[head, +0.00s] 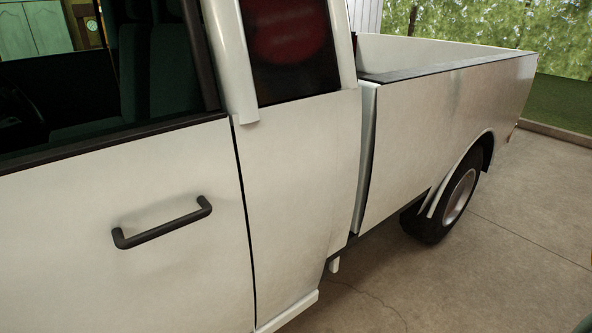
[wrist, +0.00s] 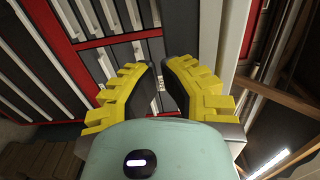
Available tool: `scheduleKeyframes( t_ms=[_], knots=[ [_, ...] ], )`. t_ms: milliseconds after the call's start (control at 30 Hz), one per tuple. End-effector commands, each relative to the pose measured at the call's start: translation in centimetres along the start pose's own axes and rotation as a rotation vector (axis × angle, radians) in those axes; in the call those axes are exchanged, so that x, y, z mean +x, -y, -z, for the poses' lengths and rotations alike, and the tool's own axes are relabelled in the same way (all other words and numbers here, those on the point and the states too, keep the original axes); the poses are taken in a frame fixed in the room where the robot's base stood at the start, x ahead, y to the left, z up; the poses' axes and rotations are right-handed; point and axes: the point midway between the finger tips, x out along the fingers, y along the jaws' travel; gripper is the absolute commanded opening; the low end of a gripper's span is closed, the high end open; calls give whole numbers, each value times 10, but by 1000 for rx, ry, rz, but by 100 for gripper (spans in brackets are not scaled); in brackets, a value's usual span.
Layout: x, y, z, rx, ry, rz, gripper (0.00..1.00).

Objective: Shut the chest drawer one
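In the wrist view, a tool chest (wrist: 73,48) with a red frame, dark drawer fronts and long pale handles fills the upper left, seen at a tilt. I cannot tell which drawer is drawer one, or whether any drawer stands out. My gripper (wrist: 162,70), with yellow fingers and black pads, is in front of the chest. A gap shows between the fingers, with nothing held. The teal gripper body hides the lower middle. Neither chest nor gripper can be made out in the head view.
A white pickup (head: 300,190) with a dark door handle (head: 163,224) fills most of the head view. Bare concrete floor (head: 500,260) lies to its right. In the wrist view, wooden beams (wrist: 285,97) and a lit tube lamp (wrist: 268,162) are at right.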

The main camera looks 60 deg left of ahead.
Motion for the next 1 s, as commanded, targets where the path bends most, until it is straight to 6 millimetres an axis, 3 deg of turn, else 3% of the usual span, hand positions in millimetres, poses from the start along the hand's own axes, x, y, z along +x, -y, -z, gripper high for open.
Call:
scheduleKeyframes(
  t_ms=[133,667,867,1000],
  knots=[
    [9,0,1,-1,-2,-1,0],
    [14,-1,1,-2,-3,-2,0],
    [37,1,2,0,-4,2,0],
    [64,0,2,-2,-4,2,0]
  ],
)
